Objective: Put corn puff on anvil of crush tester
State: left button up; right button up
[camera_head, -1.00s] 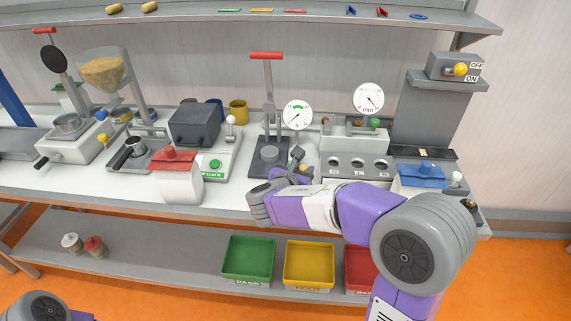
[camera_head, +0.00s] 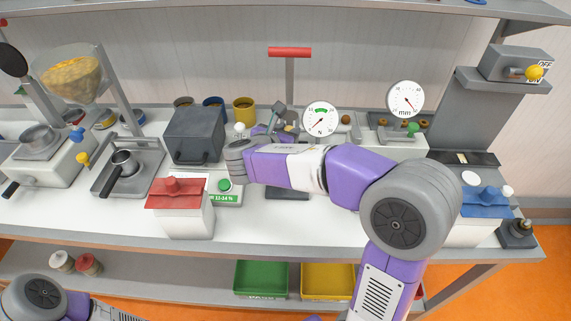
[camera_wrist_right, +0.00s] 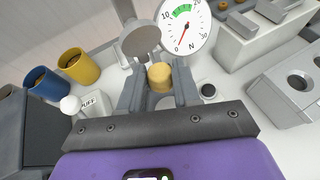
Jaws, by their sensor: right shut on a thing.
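The corn puff (camera_wrist_right: 160,76), a short tan cylinder, is held between the fingertips of my right gripper (camera_wrist_right: 159,80) in the right wrist view. The crush tester shows its red T-handle (camera_head: 290,52), its force dial in N (camera_head: 320,119) and part of its dark base (camera_head: 288,193) in the head view. In the wrist view its round grey upper plate (camera_wrist_right: 140,41) is just beyond the puff. My right gripper (camera_head: 283,122) is at the tester, with my arm covering the anvil in the head view. I cannot tell whether the puff touches the anvil. My left gripper is out of frame.
A dark grey box-shaped device (camera_head: 195,135) stands left of the tester. Blue (camera_wrist_right: 47,85) and yellow (camera_wrist_right: 78,66) cups stand behind. A red-lidded white container (camera_head: 181,210) is at the front edge. A mm gauge (camera_head: 405,98) stands to the right.

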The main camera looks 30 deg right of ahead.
notch_tip(320, 180, down, 10)
jog(key=b, duration=0.3)
jog(key=shift+w+f+b, duration=0.1)
jog(key=shift+f+b, duration=0.15)
jog(key=shift+b, duration=0.15)
jog(key=shift+f, duration=0.1)
jog(key=o, duration=0.8)
jog(key=shift+c, duration=0.2)
